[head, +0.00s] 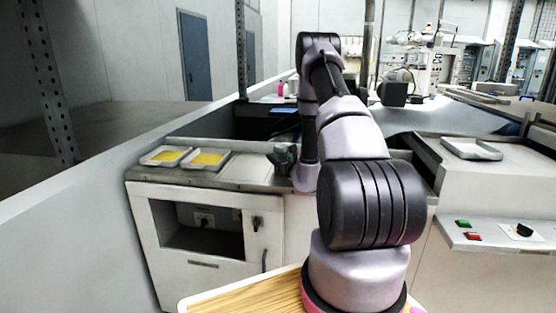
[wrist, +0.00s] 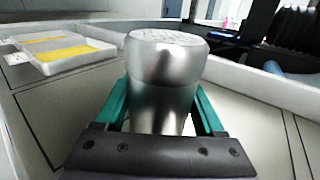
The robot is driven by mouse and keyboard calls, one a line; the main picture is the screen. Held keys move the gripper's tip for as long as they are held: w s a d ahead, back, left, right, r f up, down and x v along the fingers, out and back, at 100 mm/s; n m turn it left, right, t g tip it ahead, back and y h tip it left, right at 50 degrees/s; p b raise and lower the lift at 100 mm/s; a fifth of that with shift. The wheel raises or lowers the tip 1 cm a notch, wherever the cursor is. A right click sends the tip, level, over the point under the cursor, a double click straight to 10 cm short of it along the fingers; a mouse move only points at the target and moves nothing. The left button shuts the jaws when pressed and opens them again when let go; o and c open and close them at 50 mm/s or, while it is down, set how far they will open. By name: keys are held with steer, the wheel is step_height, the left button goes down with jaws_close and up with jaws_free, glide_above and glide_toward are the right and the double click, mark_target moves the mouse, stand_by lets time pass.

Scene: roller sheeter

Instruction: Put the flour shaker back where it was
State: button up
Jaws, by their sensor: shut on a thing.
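The flour shaker (wrist: 165,75) is a shiny metal cylinder with a perforated domed top. It stands upright between the two green fingers of my gripper (wrist: 162,110) in the wrist view, and the fingers are shut on it. In the head view my gripper (head: 284,158) is small and sits over the metal counter top (head: 245,172), left of my forearm. The shaker is hard to make out there. Its lower end is hidden by the gripper body in the wrist view, so I cannot tell whether it touches the counter.
Two white trays with yellow contents, a left one (head: 147,160) and a right one (head: 190,166), lie on the counter left of my gripper. A raised wall runs behind the counter. An empty metal tray (head: 471,148) sits on the machine at right, above coloured buttons (head: 473,236).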

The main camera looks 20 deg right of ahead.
steer(key=shift+f, duration=0.2)
steer(key=shift+f, duration=0.2)
steer(key=o, duration=1.6)
steer(key=shift+c, duration=0.2)
steer(key=shift+r, duration=0.1)
